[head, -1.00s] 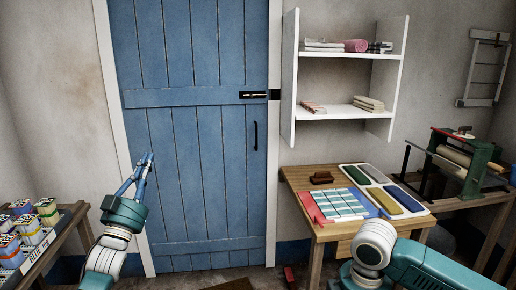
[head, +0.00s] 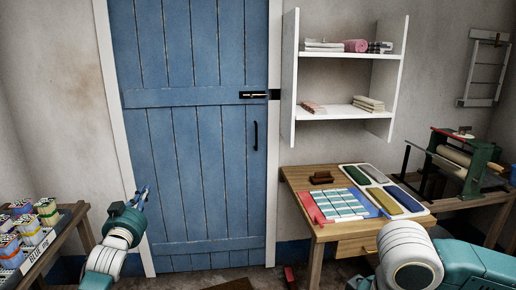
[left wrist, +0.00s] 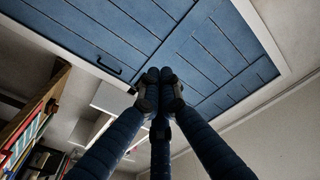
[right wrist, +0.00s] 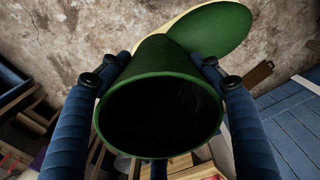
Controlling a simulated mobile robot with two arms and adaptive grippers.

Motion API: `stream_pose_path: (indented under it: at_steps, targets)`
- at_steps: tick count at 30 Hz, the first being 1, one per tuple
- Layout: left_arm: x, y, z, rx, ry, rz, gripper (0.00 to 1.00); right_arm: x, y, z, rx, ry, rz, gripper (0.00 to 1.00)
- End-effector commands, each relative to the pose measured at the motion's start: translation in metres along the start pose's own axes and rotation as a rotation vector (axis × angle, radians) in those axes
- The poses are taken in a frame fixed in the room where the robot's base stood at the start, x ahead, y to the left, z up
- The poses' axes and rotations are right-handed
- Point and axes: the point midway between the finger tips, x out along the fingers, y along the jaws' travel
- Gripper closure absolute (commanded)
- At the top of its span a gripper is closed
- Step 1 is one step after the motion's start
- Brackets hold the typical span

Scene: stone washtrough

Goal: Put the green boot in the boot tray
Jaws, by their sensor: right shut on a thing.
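The green boot (right wrist: 150,70) fills the middle of the right wrist view, its dark round opening facing the camera and its foot and pale sole edge behind. My right gripper (right wrist: 165,68) is shut on the boot, with fingers on both sides of its shaft. The boot and this gripper are outside the head view. My left gripper (head: 141,194) is raised in front of the blue door, empty; in the left wrist view its fingertips (left wrist: 160,88) are together. I cannot make out the boot tray for certain in any view.
A wooden table (head: 318,231) with several coloured trays and a striped cloth stands right of the blue door (head: 200,150). A green mangle (head: 468,160) is at the far right. A stand with several boxes (head: 44,212) is at the left. A white shelf (head: 345,118) hangs above the table.

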Motion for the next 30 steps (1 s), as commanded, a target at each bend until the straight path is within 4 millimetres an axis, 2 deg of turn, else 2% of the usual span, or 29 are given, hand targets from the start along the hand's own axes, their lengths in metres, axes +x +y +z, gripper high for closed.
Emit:
stream_pose_path:
  at_steps: [8,13,17,20,24,26,30]
  targets:
    - [-0.008,0.018,0.042,-0.006,-0.064,0.022,1.00,-0.001,0.000,0.000,0.001,0.002,-0.001,0.92]
    - [-0.019,0.035,0.083,-0.012,-0.128,0.044,1.00,-0.001,0.000,-0.001,0.000,0.002,-0.001,0.92]
    - [-0.034,0.054,0.129,-0.018,-0.199,0.067,1.00,-0.001,0.000,-0.001,0.000,0.002,-0.001,0.92]
    - [-0.053,0.073,0.172,-0.024,-0.269,0.090,1.00,-0.001,0.000,-0.001,0.000,0.002,-0.001,0.92]
    - [-0.088,0.101,0.237,-0.031,-0.377,0.125,1.00,-0.001,0.000,-0.001,0.000,0.002,-0.001,0.92]
    - [-0.105,0.113,0.263,-0.035,-0.422,0.140,1.00,-0.001,0.000,-0.001,0.000,0.002,-0.001,0.92]
    - [-0.150,0.140,0.323,-0.041,-0.529,0.175,1.00,-0.001,0.000,-0.001,-0.001,0.002,-0.001,0.92]
